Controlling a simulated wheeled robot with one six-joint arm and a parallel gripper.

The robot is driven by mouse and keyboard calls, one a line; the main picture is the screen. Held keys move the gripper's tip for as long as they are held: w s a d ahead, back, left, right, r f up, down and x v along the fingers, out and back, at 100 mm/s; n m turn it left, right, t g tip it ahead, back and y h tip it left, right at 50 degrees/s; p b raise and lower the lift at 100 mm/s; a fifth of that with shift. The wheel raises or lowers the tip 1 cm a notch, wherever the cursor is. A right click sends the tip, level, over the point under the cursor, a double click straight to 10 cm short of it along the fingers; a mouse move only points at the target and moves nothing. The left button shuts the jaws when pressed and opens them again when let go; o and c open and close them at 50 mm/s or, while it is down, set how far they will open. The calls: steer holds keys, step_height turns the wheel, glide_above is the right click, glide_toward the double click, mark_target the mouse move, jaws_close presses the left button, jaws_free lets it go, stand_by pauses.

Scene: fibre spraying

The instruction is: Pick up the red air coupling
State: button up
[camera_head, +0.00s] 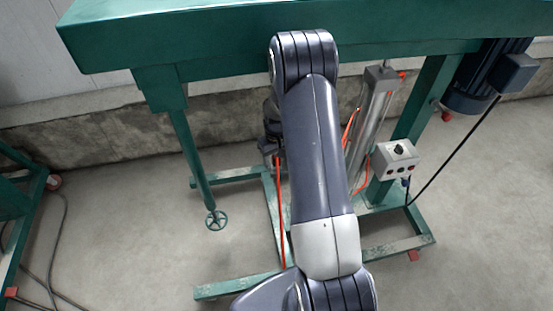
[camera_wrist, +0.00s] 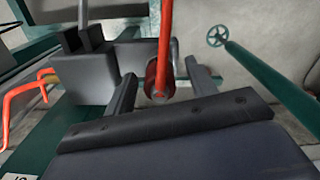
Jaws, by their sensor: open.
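The red air coupling (camera_wrist: 158,82) shows in the wrist view as a short red cylinder, with a red hose (camera_wrist: 165,30) running away from it toward the top edge. My gripper (camera_wrist: 161,72) is open, with one dark finger on each side of the coupling. A gap shows on both sides, so the fingers look apart from it. In the head view my gripper (camera_head: 268,148) is partly hidden behind my arm. The red hose (camera_head: 281,215) hangs below it there, and the coupling itself cannot be made out.
A green machine frame (camera_head: 180,40) spans the top, with a leg and handwheel (camera_head: 216,220) at left. A cylinder (camera_head: 378,110), a control box (camera_head: 397,160) and a motor (camera_head: 490,75) stand at right. Orange tubing (camera_wrist: 25,90) lies left in the wrist view.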

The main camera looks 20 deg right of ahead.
steer(key=c, duration=1.1)
steer(key=shift+r, duration=0.15)
steer(key=shift+r, duration=0.45)
step_height(320, 180, up, 2)
steer(key=shift+r+b, duration=0.1)
steer(key=shift+b, duration=0.5)
steer(key=s+a+r+b, duration=0.1)
steer(key=s+a+b, duration=0.1)
steer(key=s, duration=1.5)
steer(key=shift+s+a+r+b, duration=0.15)
steer(key=shift+s+a+b, duration=0.2)
steer(key=shift+a, duration=0.45)
